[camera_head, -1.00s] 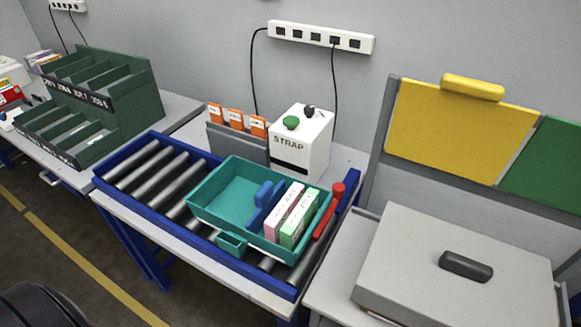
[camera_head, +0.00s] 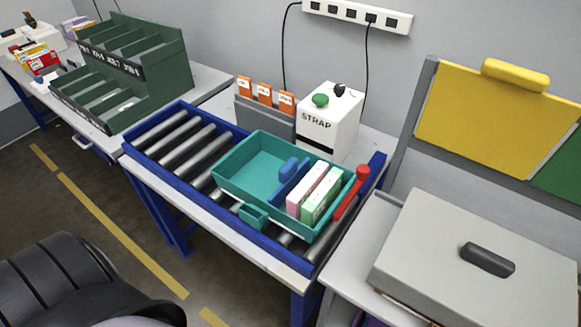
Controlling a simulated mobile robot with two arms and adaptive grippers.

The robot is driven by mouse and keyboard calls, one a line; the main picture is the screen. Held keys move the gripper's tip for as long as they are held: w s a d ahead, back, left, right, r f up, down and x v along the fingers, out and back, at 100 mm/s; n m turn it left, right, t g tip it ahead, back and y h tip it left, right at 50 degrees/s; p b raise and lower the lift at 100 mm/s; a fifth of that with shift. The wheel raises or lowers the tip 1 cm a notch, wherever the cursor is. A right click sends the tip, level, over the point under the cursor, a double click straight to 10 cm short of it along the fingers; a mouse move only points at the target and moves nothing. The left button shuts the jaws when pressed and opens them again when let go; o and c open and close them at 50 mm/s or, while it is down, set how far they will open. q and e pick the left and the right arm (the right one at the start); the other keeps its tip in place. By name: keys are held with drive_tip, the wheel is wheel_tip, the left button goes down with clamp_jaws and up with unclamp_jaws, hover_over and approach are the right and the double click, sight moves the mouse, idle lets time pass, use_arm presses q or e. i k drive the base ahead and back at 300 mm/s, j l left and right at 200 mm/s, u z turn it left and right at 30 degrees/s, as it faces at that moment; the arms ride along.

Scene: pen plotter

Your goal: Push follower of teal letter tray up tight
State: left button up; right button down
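The teal letter tray (camera_head: 237,180) sits on the roller conveyor, toward its right end. Its blue follower (camera_head: 290,180) stands upright inside, right of the tray's middle. A pink-and-white bundle (camera_head: 308,190) and a green-and-white bundle (camera_head: 322,205) stand to the right of the follower, near the tray's right end. The follower looks close to the pink bundle; I cannot tell whether they touch. The left part of the tray is empty. Neither of my grippers shows in the view.
The blue-framed roller conveyor (camera_head: 137,151) has bare rollers on the left. A red-handled lever (camera_head: 350,197) stands at the tray's right end. The white STRAP machine (camera_head: 328,122) and a grey rack of orange cards (camera_head: 265,115) stand behind. A grey lidded box (camera_head: 450,245) is at right.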

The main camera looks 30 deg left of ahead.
sight(289, 174)
drive_tip(key=j, duration=0.6)
drive_tip(key=k+j, duration=0.15)
drive_tip(key=j, duration=0.5)
drive_tip(key=i+z, duration=0.05)
